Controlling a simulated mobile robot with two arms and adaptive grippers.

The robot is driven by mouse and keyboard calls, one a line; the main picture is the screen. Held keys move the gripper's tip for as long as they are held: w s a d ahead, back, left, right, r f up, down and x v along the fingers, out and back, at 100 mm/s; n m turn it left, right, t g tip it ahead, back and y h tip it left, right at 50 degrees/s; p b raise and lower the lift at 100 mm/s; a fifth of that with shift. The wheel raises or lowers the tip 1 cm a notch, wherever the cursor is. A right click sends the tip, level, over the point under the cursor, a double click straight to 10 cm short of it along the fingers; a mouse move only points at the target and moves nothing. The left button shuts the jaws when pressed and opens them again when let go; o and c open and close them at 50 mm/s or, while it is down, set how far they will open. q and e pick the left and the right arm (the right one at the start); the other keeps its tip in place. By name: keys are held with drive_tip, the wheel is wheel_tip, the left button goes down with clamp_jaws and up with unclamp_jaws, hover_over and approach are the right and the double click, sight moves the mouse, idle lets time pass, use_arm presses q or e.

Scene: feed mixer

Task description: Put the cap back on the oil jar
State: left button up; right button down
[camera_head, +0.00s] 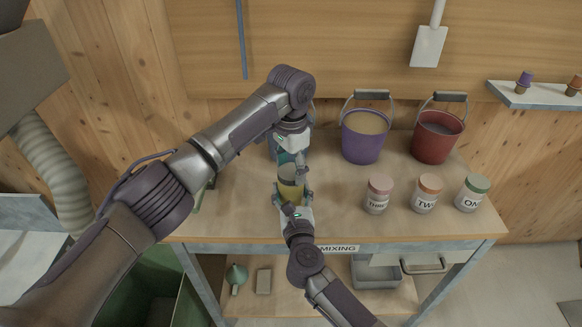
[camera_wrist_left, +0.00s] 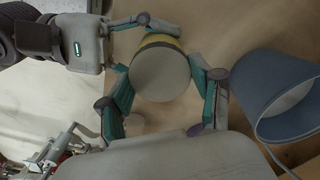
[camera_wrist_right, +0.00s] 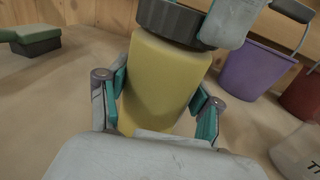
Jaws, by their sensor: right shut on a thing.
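The yellow oil jar (camera_wrist_right: 165,85) stands on the bench. My right gripper (camera_head: 292,197) is shut on its body from the front; in the right wrist view its fingers (camera_wrist_right: 160,108) sit on both sides of the jar. The dark grey round cap (camera_wrist_right: 175,20) is on top of the jar and looks level; its flat top (camera_wrist_left: 160,75) shows in the left wrist view. My left gripper (camera_head: 298,160) is just above and behind the cap, with its fingers (camera_wrist_left: 163,88) spread open on either side of it. Whether a fingertip touches the cap is unclear.
A blue-grey bucket (camera_wrist_left: 275,95) stands close behind the jar. A purple bucket (camera_head: 362,143) and a red bucket (camera_head: 435,140) stand at the back right. Labelled jars with pink (camera_head: 380,184), orange (camera_head: 430,183) and green lids (camera_head: 478,183) stand at the right front.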

use_arm(q)
drive_tip(key=o, duration=0.5)
drive_tip(key=shift+c, duration=0.2)
drive_tip(key=shift+r, duration=0.1)
drive_tip(key=shift+r, duration=2.2)
drive_tip(key=shift+c, duration=0.4)
wheel_tip(320, 180, up, 2)
drive_tip(key=n, duration=0.4)
drive_tip(key=shift+w+r, duration=0.1)
drive_tip(key=shift+r, duration=0.1)
drive_tip(key=n, duration=0.1)
drive_tip(key=r+n, duration=0.1)
drive_tip(key=shift+n, duration=0.3)
